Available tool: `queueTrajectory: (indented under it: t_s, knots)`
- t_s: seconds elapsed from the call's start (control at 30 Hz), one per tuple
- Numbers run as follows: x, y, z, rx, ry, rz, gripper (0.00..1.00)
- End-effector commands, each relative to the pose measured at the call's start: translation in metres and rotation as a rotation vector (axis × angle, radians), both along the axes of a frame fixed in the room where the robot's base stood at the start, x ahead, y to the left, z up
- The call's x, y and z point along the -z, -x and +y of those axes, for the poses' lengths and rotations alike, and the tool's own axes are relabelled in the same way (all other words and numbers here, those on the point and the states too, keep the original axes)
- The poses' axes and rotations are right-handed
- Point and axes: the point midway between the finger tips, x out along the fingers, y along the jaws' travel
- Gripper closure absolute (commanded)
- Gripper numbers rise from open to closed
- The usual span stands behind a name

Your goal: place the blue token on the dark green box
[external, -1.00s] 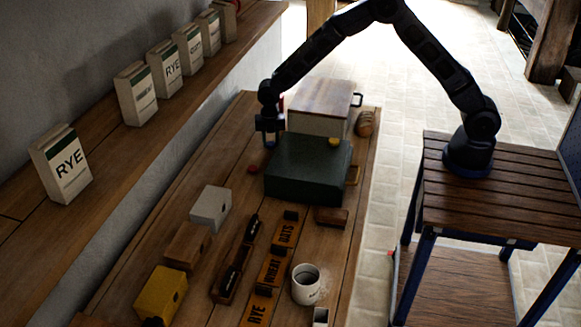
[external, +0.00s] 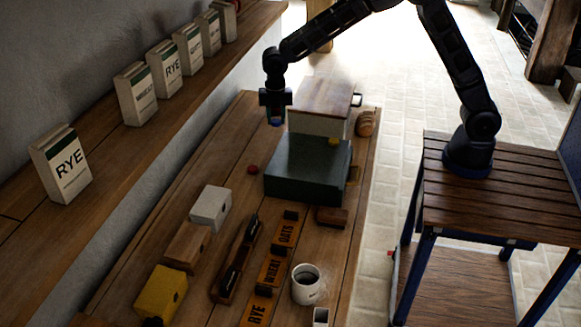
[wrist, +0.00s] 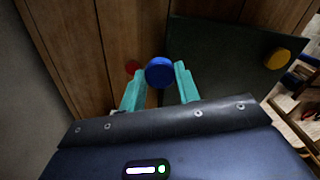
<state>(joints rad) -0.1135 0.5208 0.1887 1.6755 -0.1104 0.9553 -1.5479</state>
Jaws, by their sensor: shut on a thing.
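The blue token (wrist: 159,72) is a round disc held between the teal fingertips of my gripper (wrist: 160,88) in the wrist view. In the external view my gripper (external: 276,112) hangs above the back left corner of the dark green box, with the blue token (external: 276,123) at its tip. The dark green box (external: 300,172) stands on the table, and its flat top also shows in the wrist view (wrist: 215,60). A yellow token (external: 334,142) lies on the box top near its back right edge.
A red token (external: 253,169) lies on the table left of the box. A wooden-lidded bin (external: 318,100) stands right behind it. A brown block (external: 331,217), a white mug (external: 306,284), label strips and several blocks are in front. Bags line the shelf at left.

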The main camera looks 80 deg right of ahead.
Motion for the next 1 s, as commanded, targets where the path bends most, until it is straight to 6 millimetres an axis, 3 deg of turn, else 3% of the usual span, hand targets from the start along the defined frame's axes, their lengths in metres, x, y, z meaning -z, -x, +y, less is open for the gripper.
queueTrajectory:
  t_s: [0.03, 0.3, 0.6, 0.83, 1.0]
  knots:
    - [-0.014, 0.013, 0.017, -0.001, -0.001, -0.003, 0.89]
    - [-0.074, 0.085, 0.091, 0.02, -0.001, -0.003, 0.89]
    - [-0.127, 0.169, 0.147, 0.045, 0.001, -0.002, 0.89]
    - [-0.143, 0.2, 0.162, 0.057, 0.003, 0.0, 0.89]
    - [-0.125, 0.205, 0.164, 0.058, 0.005, 0.003, 0.89]
